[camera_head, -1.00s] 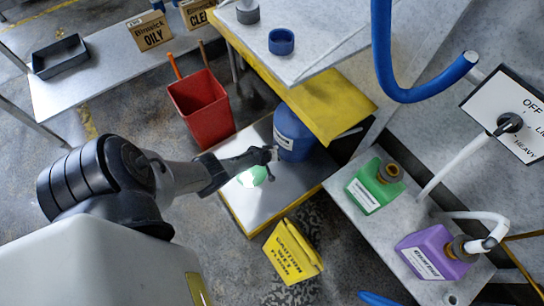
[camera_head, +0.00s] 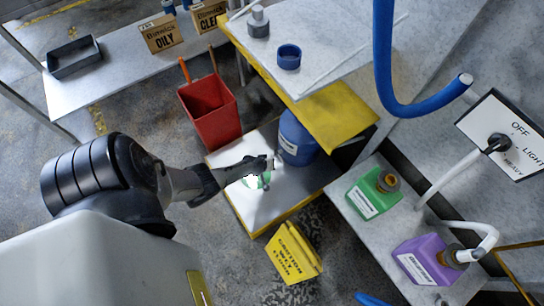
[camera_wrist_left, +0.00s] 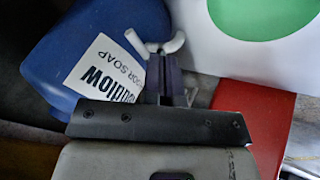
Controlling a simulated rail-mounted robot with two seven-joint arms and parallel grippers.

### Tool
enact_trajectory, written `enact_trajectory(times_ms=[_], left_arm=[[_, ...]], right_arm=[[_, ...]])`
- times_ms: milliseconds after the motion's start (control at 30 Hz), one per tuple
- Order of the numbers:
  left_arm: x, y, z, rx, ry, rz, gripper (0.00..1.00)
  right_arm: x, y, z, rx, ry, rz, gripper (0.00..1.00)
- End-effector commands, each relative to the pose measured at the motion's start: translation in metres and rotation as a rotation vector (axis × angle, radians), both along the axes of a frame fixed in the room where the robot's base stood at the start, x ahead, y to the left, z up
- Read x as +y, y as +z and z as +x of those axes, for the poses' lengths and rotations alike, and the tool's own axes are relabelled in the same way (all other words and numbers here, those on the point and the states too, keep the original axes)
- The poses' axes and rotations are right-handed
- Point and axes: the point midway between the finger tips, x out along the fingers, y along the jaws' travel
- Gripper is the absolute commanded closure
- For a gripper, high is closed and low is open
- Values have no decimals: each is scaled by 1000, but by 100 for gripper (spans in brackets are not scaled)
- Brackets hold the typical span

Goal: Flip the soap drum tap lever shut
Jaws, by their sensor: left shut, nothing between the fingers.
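The blue soap drum (camera_head: 297,138) stands at the far end of a low metal-topped platform, partly under a yellow-edged shelf. My left gripper (camera_head: 266,165) is shut and empty, just left of the drum's front. In the wrist view the fingertips (camera_wrist_left: 168,52) are beside the drum, next to small white curved pieces (camera_wrist_left: 136,41) that may be the tap and lever. The fingers partly hide them; I cannot tell the lever's position or whether they touch. My right gripper is not in view.
A white surface with a green disc (camera_wrist_left: 262,15) lies near the gripper. A red bin (camera_head: 210,112) stands behind left and a yellow sign (camera_head: 293,254) in front. Green (camera_head: 370,196) and purple (camera_head: 425,260) jugs stand on the right shelf. Grey floor is open at left.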

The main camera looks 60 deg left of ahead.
Motion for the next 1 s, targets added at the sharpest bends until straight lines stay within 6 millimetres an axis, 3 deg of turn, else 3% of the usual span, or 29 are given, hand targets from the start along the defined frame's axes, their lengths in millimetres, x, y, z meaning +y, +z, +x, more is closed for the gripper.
enact_trajectory(times_ms=[33,100,400,633,1000], left_arm=[[-4,15,-3,-1,0,-2,100],[-8,23,-8,0,1,-2,100],[-22,49,-21,-1,1,-1,100],[-28,58,-27,0,2,-1,100],[-29,60,-28,0,-1,1,100]], right_arm=[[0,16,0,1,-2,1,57],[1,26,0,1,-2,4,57],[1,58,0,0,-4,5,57],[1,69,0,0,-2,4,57],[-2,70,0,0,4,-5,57]])
